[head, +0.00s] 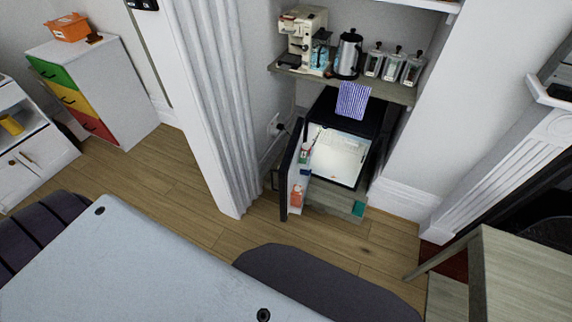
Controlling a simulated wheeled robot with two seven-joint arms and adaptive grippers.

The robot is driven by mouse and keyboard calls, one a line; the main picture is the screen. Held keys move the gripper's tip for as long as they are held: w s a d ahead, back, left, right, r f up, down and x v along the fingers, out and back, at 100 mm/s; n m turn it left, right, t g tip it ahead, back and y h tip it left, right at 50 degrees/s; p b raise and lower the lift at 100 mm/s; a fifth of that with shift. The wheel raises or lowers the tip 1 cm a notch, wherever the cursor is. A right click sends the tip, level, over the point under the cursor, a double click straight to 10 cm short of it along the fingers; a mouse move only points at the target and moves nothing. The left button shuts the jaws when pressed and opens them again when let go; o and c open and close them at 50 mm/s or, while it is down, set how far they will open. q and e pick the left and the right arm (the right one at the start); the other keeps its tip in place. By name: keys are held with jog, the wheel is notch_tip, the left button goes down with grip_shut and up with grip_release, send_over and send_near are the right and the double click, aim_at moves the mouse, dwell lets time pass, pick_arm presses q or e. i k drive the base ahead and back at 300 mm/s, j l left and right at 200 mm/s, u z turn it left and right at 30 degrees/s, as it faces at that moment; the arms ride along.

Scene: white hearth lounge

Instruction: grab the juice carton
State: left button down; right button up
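A small black fridge (345,113) stands open in the alcove, with its inside lit. Its door (289,172) is swung out to the left. An orange-red container (296,195), possibly the juice carton, sits low in the door rack. A smaller item with red and pale parts (304,153) sits higher in the door. Both are too small to identify for sure. Neither of my grippers shows in the head view.
A shelf (400,92) above the fridge holds a coffee machine (303,38), a kettle (348,54) and glass jars. A striped cloth (353,100) hangs there. A table (525,265) stands at right; a pale slab fills the lower left.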

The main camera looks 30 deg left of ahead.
aim_at(296, 199)
jog(key=j+z, duration=0.25)
jog(key=j, duration=1.25)
jog(key=j+z, duration=0.2)
jog(key=j, duration=1.3)
jog(key=i+l+u, duration=0.25)
jog(key=l, duration=0.5)
jog(key=l+u, duration=0.25)
jog(key=l, duration=0.45)
